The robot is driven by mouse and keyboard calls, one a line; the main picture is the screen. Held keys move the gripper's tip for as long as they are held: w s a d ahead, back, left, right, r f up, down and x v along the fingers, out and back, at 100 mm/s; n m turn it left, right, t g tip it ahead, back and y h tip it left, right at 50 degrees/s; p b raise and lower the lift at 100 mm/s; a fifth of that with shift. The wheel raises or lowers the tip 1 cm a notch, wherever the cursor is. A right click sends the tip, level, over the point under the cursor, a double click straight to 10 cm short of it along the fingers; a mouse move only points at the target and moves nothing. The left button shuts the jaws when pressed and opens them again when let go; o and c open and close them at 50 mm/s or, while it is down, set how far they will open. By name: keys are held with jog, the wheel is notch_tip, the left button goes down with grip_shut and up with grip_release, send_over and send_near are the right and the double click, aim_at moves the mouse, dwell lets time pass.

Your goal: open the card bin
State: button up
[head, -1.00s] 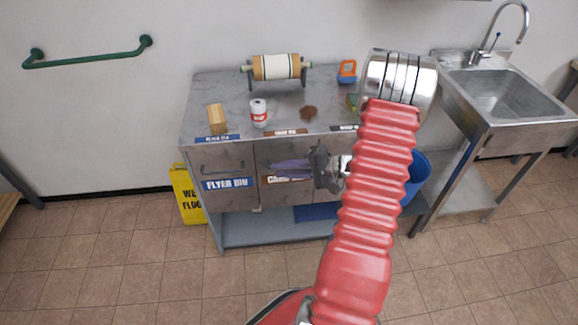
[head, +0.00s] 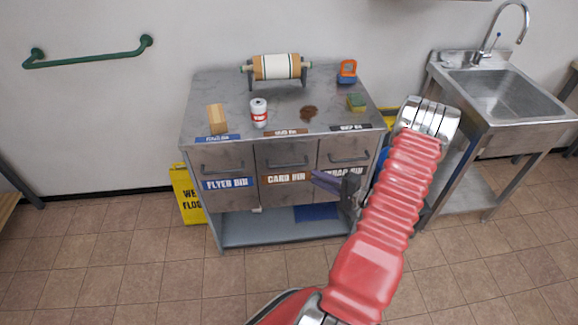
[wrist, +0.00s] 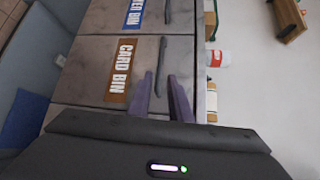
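The card bin (head: 285,165) is the middle drawer of the grey cabinet, with a bar handle and a brown label. Its front looks flush with its neighbours, so it appears closed. My gripper (head: 314,175) is in front of the cabinet, at the right part of the card bin's front. In the wrist view the card bin (wrist: 95,55) lies ahead with its dark handle (wrist: 161,62).
The flyer bin (head: 224,167) is on the left and another bin (head: 347,152) on the right, partly behind my gripper. A sink (head: 505,90) stands right.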

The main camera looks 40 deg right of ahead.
aim_at(289, 166)
jog(key=x, duration=1.3)
jog(key=shift+w+a, duration=0.1)
jog(key=shift+w, duration=0.25)
jog(key=c, duration=0.4)
grip_shut()
jog(key=shift+f, duration=0.1)
